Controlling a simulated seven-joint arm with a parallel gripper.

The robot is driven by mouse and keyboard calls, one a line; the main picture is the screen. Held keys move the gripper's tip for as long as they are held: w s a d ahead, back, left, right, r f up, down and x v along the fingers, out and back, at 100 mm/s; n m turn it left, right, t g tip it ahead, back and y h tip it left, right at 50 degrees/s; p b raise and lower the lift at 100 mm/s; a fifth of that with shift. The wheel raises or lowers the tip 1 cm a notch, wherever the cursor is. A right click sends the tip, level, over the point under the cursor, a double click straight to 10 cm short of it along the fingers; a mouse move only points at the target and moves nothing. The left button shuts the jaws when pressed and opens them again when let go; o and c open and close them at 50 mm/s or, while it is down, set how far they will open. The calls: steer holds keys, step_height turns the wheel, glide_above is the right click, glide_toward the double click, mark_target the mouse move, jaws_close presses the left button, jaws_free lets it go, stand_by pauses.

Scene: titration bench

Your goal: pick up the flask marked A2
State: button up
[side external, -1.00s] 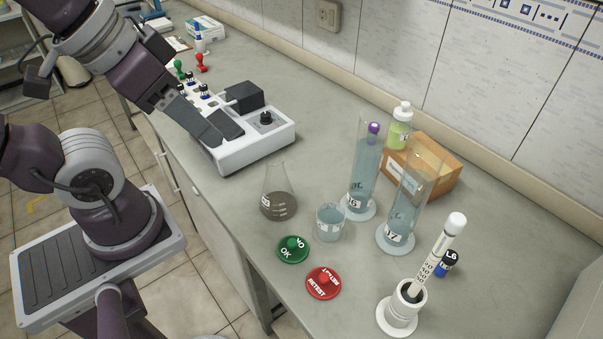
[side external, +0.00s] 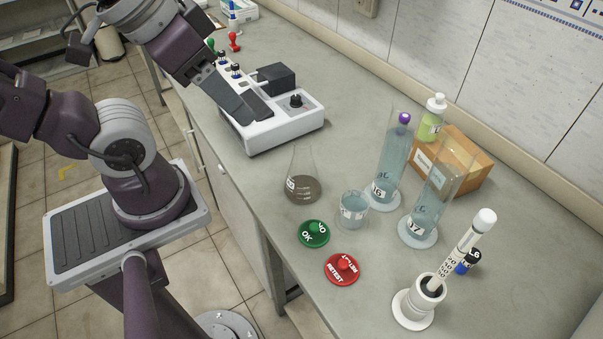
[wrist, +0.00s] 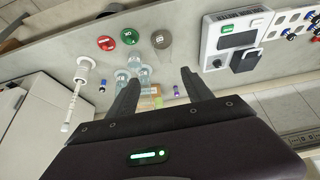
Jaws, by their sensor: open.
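One conical flask (side external: 303,185) stands upright on the grey bench, with dark brown liquid in its lower part. Its label faces left, and I cannot read its mark. In the wrist view the flask (wrist: 161,39) appears from above as a dark round shape near the top middle, beyond my fingertips. My gripper (side external: 256,114) is open and empty, above the white instrument and to the left of the flask, apart from it. In the wrist view my gripper (wrist: 158,82) has both fingers spread with nothing held between them.
The white instrument (side external: 285,130) stands left of the flask. A beaker (side external: 353,210) and two tall cylinders (side external: 392,165) (side external: 428,205) stand close on its right. Green (side external: 314,234) and red (side external: 342,269) buttons lie in front. A cardboard box (side external: 465,165) is behind.

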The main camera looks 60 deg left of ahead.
steer(key=n+g+h, duration=0.6)
steer(key=n+h, duration=0.9)
steer(key=n, duration=0.3)
glide_toward(297, 139)
steer(key=x, duration=0.4)
steer(key=shift+w+d, duration=0.15)
steer(key=shift+d, duration=0.3)
steer(key=x, duration=0.4)
steer(key=f+x, duration=0.1)
steer(key=x, duration=0.2)
steer(key=shift+a+r, duration=0.1)
steer(key=shift+a, duration=0.1)
jaws_close()
